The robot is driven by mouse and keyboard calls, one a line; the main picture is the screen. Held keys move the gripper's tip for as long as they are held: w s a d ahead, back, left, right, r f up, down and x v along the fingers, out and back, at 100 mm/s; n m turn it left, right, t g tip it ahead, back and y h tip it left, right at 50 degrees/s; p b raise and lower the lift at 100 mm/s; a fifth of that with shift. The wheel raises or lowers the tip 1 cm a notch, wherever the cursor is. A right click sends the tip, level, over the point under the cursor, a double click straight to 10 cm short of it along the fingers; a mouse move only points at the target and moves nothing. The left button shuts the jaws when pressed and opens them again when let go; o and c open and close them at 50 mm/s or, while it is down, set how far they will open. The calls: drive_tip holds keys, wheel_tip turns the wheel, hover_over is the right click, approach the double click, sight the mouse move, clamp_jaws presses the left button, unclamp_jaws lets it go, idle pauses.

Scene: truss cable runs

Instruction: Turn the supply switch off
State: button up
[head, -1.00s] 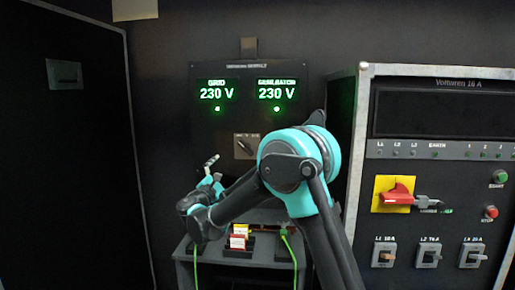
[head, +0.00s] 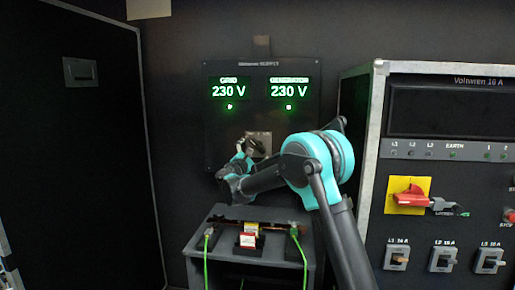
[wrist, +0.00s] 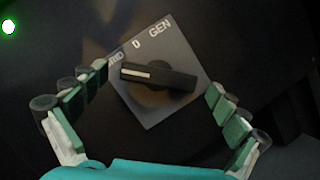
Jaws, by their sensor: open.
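The supply switch is a black rotary knob (wrist: 160,76) on a square grey plate (wrist: 150,105) marked GRID, 0 and GEN in the wrist view. The white stripe on its handle points toward the GRID mark. In the head view the switch plate (head: 262,138) is partly hidden by my gripper (head: 245,150). In the wrist view my gripper (wrist: 159,80) is open, with one finger on each side of the knob. A gap shows between the fingers and the handle. The supply panel (head: 263,68) above shows 230 V for both grid and generator, each with a green light.
A cabinet (head: 450,155) with a red switch on yellow (head: 408,195) stands at right. A dark door or panel (head: 85,150) stands at left.

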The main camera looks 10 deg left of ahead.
drive_tip(key=shift+x, duration=1.05)
drive_tip(key=c, duration=1.2)
